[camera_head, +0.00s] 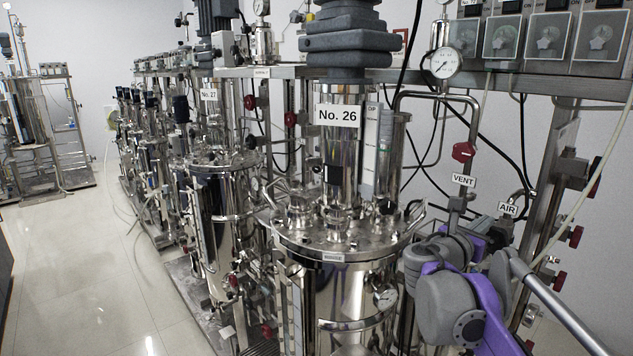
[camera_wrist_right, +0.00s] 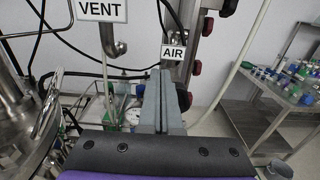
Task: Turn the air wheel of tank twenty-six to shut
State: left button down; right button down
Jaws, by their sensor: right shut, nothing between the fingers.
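Tank twenty-six (camera_head: 338,262) is the polished steel vessel in the middle of the head view, under a "No. 26" plate (camera_head: 338,115). An "AIR" tag (camera_head: 508,209) hangs to its right; the wrist view shows this tag (camera_wrist_right: 174,52) just above and beyond the fingertips. My right gripper (camera_head: 501,231) is just below the tag in the head view, with my grey and purple arm in front. In the wrist view the right gripper (camera_wrist_right: 160,82) is shut and empty, fingers side by side. A dark wheel (camera_wrist_right: 185,99) shows partly behind them; I cannot tell whether it is the air wheel. My left gripper is out of view.
A "VENT" tag (camera_head: 463,180) hangs left of the air tag, below a red wheel (camera_head: 463,152). More red wheels (camera_head: 576,236) line the steel post at right. Black cables and a pale hose (camera_head: 588,180) hang nearby. A shelf trolley (camera_wrist_right: 270,95) stands at right.

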aim_at(501, 233)
jog(key=shift+s+d+f, duration=0.1)
jog(key=shift+s+f, duration=0.05)
jog(key=shift+f, duration=0.2)
dwell(0.6)
jog(key=shift+s+d+r, duration=0.1)
jog(key=shift+s, duration=0.05)
jog(key=shift+s+d+r+p, duration=0.15)
jog(key=shift+s+d+p, duration=0.35)
jog(key=shift+p, duration=0.15)
jog(key=shift+s+d, duration=0.1)
jog(key=shift+s, duration=0.05)
jog(key=shift+s+d+p, duration=0.2)
jog(key=shift+s+p, duration=0.05)
jog(key=shift+p, duration=0.05)
jog(key=shift+s+d+f, duration=0.1)
jog(key=shift+s+f, duration=0.05)
jog(key=shift+f, duration=0.1)
dwell(0.3)
